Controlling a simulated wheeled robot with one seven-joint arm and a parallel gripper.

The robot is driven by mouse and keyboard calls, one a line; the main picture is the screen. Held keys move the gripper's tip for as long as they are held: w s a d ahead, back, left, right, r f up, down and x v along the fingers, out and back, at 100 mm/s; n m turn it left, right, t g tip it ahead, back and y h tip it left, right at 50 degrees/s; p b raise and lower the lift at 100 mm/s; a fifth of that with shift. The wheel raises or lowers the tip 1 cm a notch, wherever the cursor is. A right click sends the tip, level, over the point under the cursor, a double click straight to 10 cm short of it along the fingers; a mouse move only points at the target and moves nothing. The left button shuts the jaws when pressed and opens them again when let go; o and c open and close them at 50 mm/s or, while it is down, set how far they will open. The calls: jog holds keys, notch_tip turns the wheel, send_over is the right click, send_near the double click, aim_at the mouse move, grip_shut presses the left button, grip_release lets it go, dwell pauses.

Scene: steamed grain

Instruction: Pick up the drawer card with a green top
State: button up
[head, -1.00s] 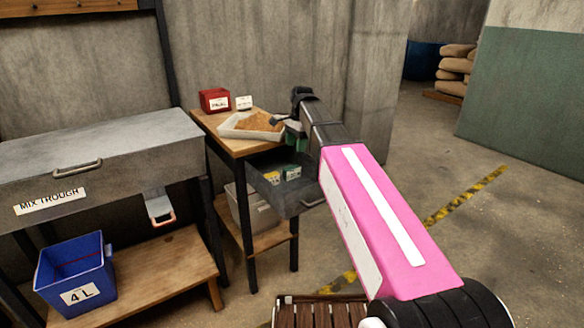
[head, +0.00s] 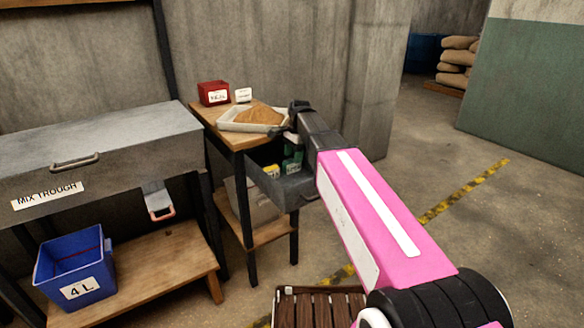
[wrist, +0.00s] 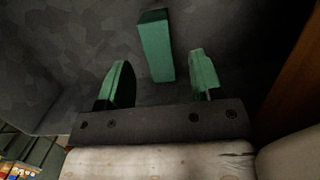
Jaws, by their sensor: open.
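The open drawer (head: 283,190) of the small wooden-topped table holds cards. A card with a green top (wrist: 157,45) stands in the wrist view, ahead of my gripper and roughly in line with the gap between its fingers. In the head view a green-and-white card (head: 292,168) shows in the drawer, and a yellow-topped card (head: 271,170) is to its left. My gripper (wrist: 155,85) has green fingertips, is open and empty, and points into the drawer. In the head view my arm partly hides the gripper. I cannot tell if a finger touches the card.
On the tabletop are a white tray (head: 228,125) of brown grain, a red box (head: 213,92) and a small white card (head: 243,95). A grey bin (head: 262,207) sits below the drawer. The mix trough (head: 100,150) stands left, with a blue 4 L bin (head: 75,262) beneath.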

aim_at(292, 164)
jog(key=f, duration=0.4)
jog(key=shift+s+a+f, duration=0.1)
jog(key=shift+s+a, duration=0.1)
jog(key=shift+a, duration=0.05)
jog(key=c, duration=1)
